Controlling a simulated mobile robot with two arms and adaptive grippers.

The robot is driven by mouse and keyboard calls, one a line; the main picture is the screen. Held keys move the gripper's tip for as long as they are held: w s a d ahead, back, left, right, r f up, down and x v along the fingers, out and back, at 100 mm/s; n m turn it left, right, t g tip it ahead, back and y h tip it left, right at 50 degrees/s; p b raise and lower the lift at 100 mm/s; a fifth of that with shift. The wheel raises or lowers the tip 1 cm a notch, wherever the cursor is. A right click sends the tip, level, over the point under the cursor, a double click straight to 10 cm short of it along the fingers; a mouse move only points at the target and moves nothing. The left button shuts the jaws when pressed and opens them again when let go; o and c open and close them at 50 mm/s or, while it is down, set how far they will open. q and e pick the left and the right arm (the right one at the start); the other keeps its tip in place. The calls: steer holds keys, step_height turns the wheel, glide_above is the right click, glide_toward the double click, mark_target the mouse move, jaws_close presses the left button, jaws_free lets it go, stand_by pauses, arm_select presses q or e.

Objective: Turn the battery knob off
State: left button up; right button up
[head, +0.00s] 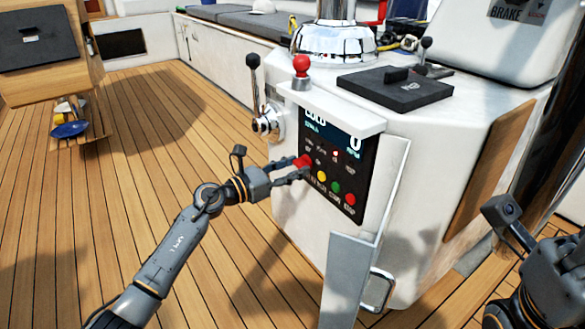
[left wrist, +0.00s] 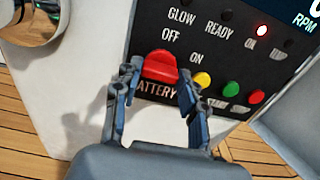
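The red battery knob (head: 304,160) is on the lower left of the black engine panel (head: 328,165), on the white console. My left gripper (head: 297,169) is at the panel. In the left wrist view its two fingers (left wrist: 161,80) are apart, one on either side of the knob; I cannot tell whether they touch it. My right gripper (head: 545,272) is at the lower right edge, with its fingers not clearly visible.
Yellow (left wrist: 202,80), green (left wrist: 228,88) and red (left wrist: 257,97) buttons lie right of the knob. A chrome lever (head: 262,105) is on the console's left side. An open white panel door (head: 350,265) hangs below. The wooden deck (head: 130,150) at left is mostly clear.

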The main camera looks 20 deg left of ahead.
arm_select(q)
steer(key=c, duration=0.3)
